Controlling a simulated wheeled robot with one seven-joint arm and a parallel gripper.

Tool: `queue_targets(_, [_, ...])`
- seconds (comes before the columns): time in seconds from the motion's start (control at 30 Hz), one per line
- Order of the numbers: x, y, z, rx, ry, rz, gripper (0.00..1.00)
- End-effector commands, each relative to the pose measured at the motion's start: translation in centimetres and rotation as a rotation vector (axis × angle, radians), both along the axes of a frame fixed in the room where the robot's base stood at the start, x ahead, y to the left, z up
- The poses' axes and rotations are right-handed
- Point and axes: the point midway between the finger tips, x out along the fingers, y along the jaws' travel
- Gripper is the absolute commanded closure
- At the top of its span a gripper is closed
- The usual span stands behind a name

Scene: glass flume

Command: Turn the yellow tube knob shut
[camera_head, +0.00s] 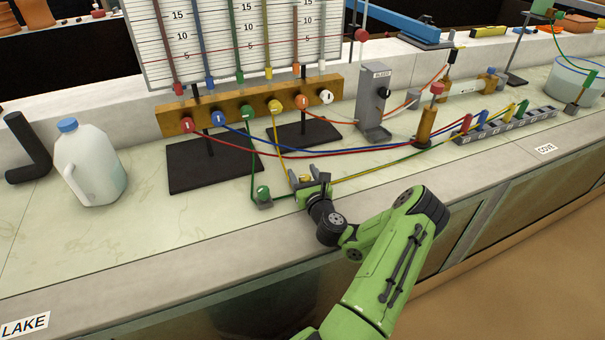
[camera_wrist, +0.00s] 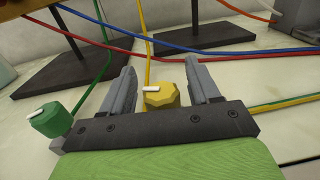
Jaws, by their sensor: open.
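The yellow tube knob (camera_wrist: 160,97) sits on the bench with the yellow tube running up from behind it in the wrist view. A short white mark shows on its top, lying roughly crosswise. My gripper (camera_wrist: 162,70) is open, with one grey finger on each side of the knob and a gap to each. In the head view my gripper (camera_head: 310,180) is low over the bench, and its fingers mostly hide the yellow knob. The yellow tube (camera_head: 277,145) comes down from the brass manifold (camera_head: 250,108).
A green knob (camera_wrist: 47,122) stands close to the left of my gripper. Black stand bases (camera_head: 212,165), a white jug (camera_head: 90,165) and a grey bleed block (camera_head: 372,100) stand farther off. The bench front is clear.

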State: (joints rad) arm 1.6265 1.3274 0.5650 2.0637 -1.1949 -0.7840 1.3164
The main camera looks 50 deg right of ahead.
Motion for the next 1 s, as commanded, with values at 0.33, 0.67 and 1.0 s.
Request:
queue_targets(0.33, [0.72,-0.54,-0.02,0.003,-0.001,-0.001,0.39])
queue_targets(0.67, [0.70,-0.51,-0.04,0.003,-0.001,-0.001,0.90])
queue_targets(1.0, [0.71,-0.45,0.09,0.003,0.002,0.053,0.90])
